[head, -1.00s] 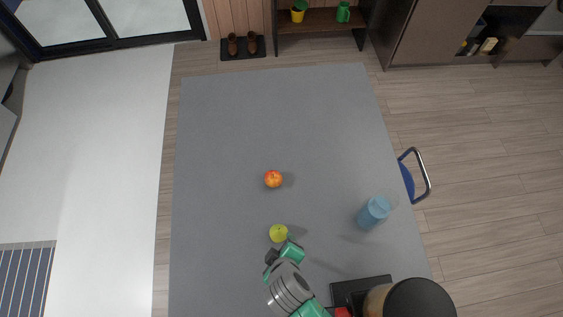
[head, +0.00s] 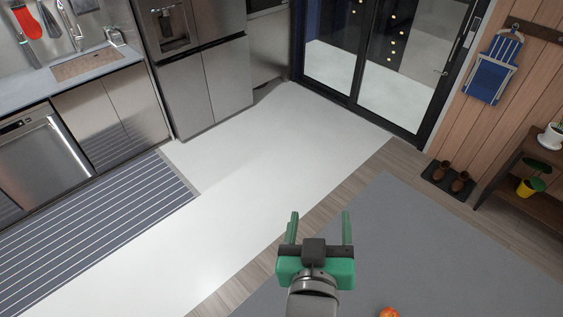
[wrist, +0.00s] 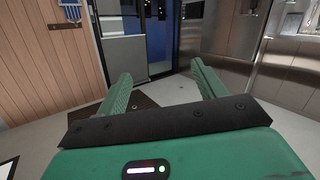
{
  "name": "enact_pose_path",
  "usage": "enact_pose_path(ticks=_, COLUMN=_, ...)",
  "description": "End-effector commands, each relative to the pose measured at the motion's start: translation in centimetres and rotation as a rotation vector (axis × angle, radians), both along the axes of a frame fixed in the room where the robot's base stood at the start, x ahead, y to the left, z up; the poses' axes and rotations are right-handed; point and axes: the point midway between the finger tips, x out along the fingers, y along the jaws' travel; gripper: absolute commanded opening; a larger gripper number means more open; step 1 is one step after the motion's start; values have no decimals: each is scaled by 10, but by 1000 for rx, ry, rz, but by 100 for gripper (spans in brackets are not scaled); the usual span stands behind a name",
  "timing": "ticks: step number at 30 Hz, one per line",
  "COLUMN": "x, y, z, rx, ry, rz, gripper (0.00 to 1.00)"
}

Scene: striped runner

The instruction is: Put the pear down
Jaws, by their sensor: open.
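My gripper (head: 320,228) is open in the head view, its two green fingers spread apart with nothing between them. The wrist view also shows the open, empty fingers (wrist: 161,80). No pear is in view now. The red-orange fruit (head: 389,313), likely an apple, is cut off at the bottom edge of the head view, right of my gripper.
A striped runner (head: 95,235) lies on the white floor at left, by the dishwasher (head: 40,150) and fridge (head: 200,65). Glass doors (head: 370,60) stand at the back. Shoes (head: 459,182) and a shelf (head: 525,180) are at right.

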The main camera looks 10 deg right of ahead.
Motion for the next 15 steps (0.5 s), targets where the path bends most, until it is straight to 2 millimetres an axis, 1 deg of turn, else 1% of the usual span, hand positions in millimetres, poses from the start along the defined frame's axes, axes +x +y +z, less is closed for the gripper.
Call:
enact_pose_path(ticks=1, x=5, y=17, z=61, rx=9, ry=-139, rz=44, gripper=69)
enact_pose_path(ticks=2, x=4, y=27, z=95, rx=17, ry=-218, rz=71, gripper=69)
enact_pose_path(ticks=3, x=-1, y=40, z=137, rx=31, ry=-320, rz=108, gripper=69)
enact_pose_path(ticks=5, x=-14, y=58, z=194, rx=49, ry=-460, rz=161, gripper=69)
enact_pose_path(ticks=6, x=-25, y=68, z=226, rx=62, ry=-540, rz=193, gripper=69)
enact_pose_path(ticks=9, x=-52, y=86, z=282, rx=86, ry=-694, rz=258, gripper=69)
enact_pose_path(ticks=10, x=-59, y=90, z=293, rx=91, ry=-726, rz=271, gripper=69)
enact_pose_path(ticks=12, x=-70, y=95, z=310, rx=99, ry=-775, rz=293, gripper=69)
enact_pose_path(ticks=15, x=-76, y=97, z=318, rx=104, ry=-798, rz=303, gripper=69)
